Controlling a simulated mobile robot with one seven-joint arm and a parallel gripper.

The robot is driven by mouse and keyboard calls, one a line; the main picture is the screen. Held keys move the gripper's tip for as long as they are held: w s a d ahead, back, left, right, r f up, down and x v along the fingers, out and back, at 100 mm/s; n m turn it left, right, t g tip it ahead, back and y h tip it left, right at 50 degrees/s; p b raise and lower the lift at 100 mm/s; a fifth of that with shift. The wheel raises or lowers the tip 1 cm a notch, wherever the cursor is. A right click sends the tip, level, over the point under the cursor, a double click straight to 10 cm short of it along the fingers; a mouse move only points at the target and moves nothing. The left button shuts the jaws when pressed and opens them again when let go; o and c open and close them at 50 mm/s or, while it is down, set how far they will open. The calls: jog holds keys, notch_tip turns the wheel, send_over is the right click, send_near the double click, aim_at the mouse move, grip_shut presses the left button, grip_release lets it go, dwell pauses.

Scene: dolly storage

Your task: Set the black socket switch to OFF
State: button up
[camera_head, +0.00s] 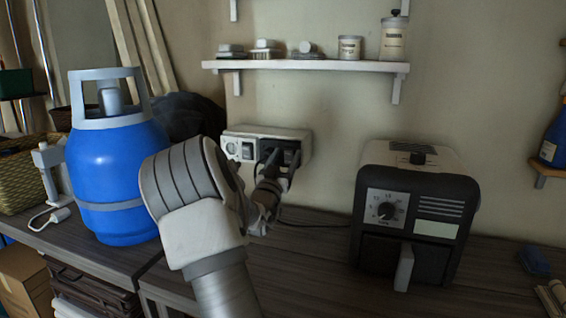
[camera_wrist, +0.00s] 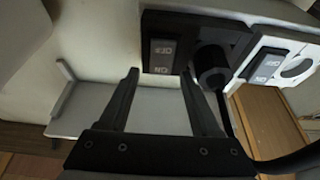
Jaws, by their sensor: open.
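The black socket (camera_head: 280,143) is mounted on the wall beside a white socket (camera_head: 238,148), largely hidden behind my gripper in the head view. In the wrist view, which looks upside down, the black socket's switch (camera_wrist: 162,56) is a grey rocker with inverted OFF and ON lettering; which half is pressed in I cannot tell. A black plug (camera_wrist: 211,68) sits in the socket beside the switch. My gripper (camera_wrist: 159,73) is open and empty. Its fingertips are close to the switch, one on each side in the picture; contact cannot be made out.
A blue gas cylinder (camera_head: 118,175) stands left on the workbench, and a black toaster-like appliance (camera_head: 415,215) stands right. A white shelf (camera_head: 310,66) with jars hangs above the sockets. A dark cable (camera_head: 320,224) runs along the wall. The white socket has its own ON switch (camera_wrist: 270,63).

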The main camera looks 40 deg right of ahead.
jog(key=p+v, duration=0.2)
jog(key=v, duration=1.5)
jog(key=shift+s+p, duration=0.15)
jog(key=shift+p, duration=0.15)
jog(key=shift+a, duration=0.1)
